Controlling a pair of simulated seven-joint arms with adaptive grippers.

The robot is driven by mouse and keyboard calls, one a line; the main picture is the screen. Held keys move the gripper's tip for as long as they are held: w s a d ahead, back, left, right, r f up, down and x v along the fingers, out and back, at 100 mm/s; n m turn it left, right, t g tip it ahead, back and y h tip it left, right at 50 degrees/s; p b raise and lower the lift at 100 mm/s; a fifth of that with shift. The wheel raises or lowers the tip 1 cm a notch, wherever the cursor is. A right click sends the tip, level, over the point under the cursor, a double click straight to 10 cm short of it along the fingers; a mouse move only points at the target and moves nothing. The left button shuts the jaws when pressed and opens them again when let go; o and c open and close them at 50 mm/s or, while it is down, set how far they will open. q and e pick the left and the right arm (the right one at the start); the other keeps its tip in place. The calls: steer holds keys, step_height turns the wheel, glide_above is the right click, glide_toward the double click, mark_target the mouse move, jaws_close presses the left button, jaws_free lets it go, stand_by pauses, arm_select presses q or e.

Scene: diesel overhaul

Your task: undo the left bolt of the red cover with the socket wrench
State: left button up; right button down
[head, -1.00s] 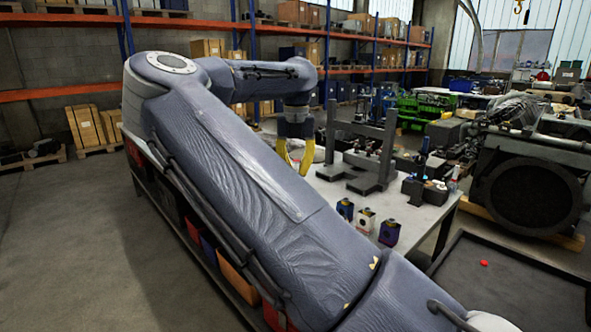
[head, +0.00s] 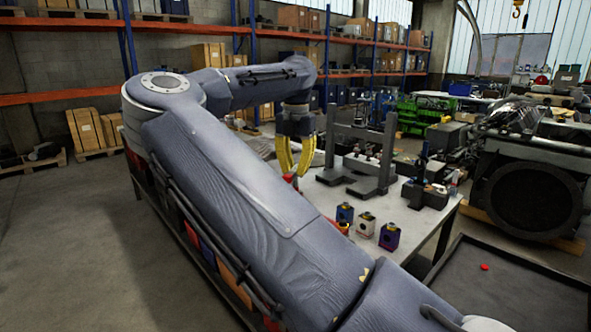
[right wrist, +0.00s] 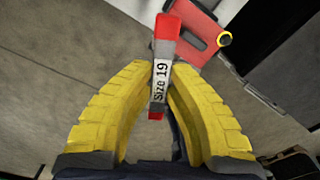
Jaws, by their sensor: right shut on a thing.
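My right gripper (head: 296,158) hangs near the left end of the workbench, fingers down. In the right wrist view its yellow fingers (right wrist: 160,105) are shut on the socket wrench (right wrist: 162,75), a tool with red ends and a white "Size 19" label. A bit of red shows just below the fingers in the head view. No bolt can be made out clearly. My left gripper is not in view.
On the bench (head: 420,222) stand a grey frame fixture (head: 358,150) and small blue (head: 345,213), whitish (head: 365,226) and purple (head: 389,238) blocks. A red-orange thing (head: 343,227) partly shows beside my arm. A dark tray (head: 500,290) lies at right.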

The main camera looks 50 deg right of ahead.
steer(key=m, duration=0.7)
steer(key=shift+m, duration=0.3)
steer(key=m, duration=1.4)
steer(key=shift+m, duration=0.4)
steer(key=m, duration=0.6)
steer(key=shift+m, duration=0.4)
steer(key=shift+f, duration=0.1)
